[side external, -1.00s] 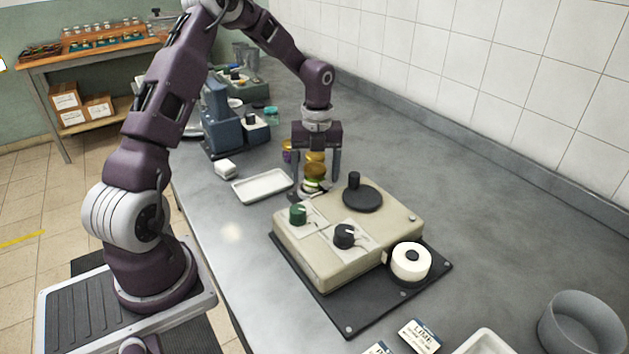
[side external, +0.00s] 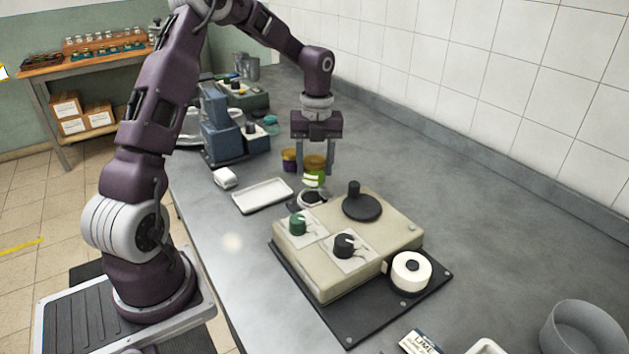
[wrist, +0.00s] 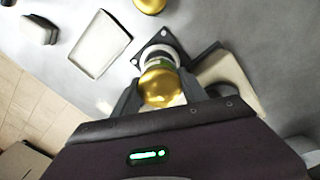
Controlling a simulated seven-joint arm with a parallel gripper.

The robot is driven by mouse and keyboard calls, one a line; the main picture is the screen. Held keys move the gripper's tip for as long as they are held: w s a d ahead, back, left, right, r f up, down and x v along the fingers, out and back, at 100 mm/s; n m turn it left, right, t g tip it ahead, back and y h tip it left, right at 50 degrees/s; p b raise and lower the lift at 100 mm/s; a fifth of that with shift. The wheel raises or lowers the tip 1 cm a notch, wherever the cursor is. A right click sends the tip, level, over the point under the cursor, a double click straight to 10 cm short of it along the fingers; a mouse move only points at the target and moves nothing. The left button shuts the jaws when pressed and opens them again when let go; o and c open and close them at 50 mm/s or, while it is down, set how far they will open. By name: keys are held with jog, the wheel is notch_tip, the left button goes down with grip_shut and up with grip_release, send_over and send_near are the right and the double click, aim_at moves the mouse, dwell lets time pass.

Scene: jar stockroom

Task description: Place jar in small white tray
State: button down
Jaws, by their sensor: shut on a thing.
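The jar (side external: 315,181) has a gold lid and a green-and-white label. My gripper (side external: 315,170) is shut on it, with a finger on either side, and holds it upright just above a round holder on a dark plate (wrist: 148,56). In the wrist view its gold lid (wrist: 160,85) sits between my fingertips (wrist: 160,92), and the lid hides most of the jar body. The small white tray (side external: 262,195) lies empty on the counter, left of the jar; it also shows in the wrist view (wrist: 100,43).
The beige control box (side external: 330,265) with knobs and a black disc stands close to the front right of the jar. A purple jar (side external: 290,160) stands behind. A small white block (side external: 225,178) and blue machine (side external: 220,130) lie beyond the tray. Counter between jar and tray is clear.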

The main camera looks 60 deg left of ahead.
aim_at(311, 158)
jog(key=r, duration=0.4)
jog(key=shift+s+a+r, duration=0.2)
jog(key=shift+a+r, duration=0.15)
jog(key=s+a+f+n, duration=0.3)
jog(key=s+a+n, duration=0.6)
jog(key=a, duration=0.2)
notch_tip(311, 158, down, 10)
jog(key=shift+w+a+r, duration=0.1)
jog(key=shift+w, duration=0.05)
jog(key=c, duration=0.6)
grip_release()
